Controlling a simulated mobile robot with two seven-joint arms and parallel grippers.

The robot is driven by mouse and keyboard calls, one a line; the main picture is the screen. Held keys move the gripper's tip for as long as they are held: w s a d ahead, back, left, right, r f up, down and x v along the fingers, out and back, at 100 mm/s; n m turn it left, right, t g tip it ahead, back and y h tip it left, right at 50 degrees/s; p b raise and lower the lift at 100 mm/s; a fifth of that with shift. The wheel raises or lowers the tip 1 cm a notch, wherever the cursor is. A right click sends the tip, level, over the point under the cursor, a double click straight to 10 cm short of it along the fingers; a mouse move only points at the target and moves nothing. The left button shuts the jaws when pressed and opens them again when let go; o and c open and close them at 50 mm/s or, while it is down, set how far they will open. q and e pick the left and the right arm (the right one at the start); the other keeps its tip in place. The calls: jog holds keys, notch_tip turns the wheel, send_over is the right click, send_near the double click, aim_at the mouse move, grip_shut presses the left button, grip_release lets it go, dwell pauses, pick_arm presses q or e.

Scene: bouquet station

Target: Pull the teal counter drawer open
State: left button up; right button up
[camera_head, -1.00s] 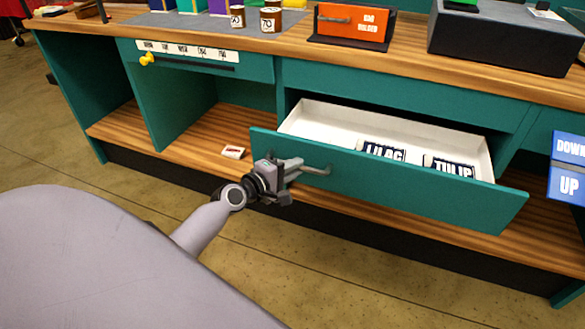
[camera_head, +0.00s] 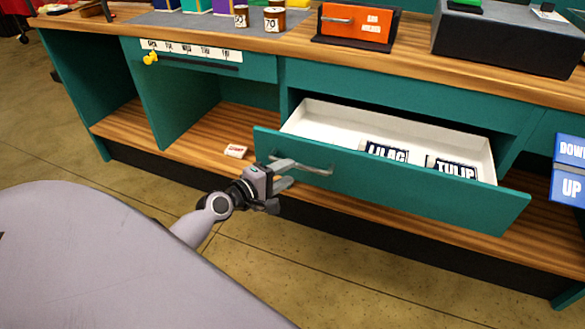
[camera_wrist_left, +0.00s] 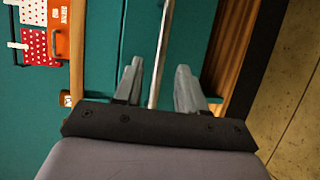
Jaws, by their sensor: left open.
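The teal counter drawer (camera_head: 420,192) stands pulled out from the counter. Its white inside shows two dark labels, LILAC (camera_head: 386,152) and TULIP (camera_head: 452,167). Its grey bar handle (camera_head: 312,169) is on the drawer front. My left gripper (camera_head: 284,174) is open at the left end of the handle. In the left wrist view the handle bar (camera_wrist_left: 160,55) runs between the two spread fingers (camera_wrist_left: 157,88), with gaps on both sides. My right gripper is not in view.
The wooden countertop (camera_head: 250,42) holds an orange box (camera_head: 356,22), two small jars and a dark block (camera_head: 505,40). A small white box (camera_head: 235,151) lies on the lower shelf. A blue DOWN/UP sign (camera_head: 569,168) is at right. The floor in front is clear.

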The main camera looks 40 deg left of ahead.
pick_arm(q)
jog(key=shift+v, duration=1.5)
jog(key=s+d+f+m+g+p, duration=0.2)
jog(key=s+d+m+g+p, duration=0.3)
jog(key=s+d+m+p, duration=0.6)
jog(key=shift+s+d+f+m, duration=0.2)
jog(key=shift+s+d+m, duration=2)
jog(key=shift+s+m, duration=1.7)
jog(key=shift+w+m, duration=0.3)
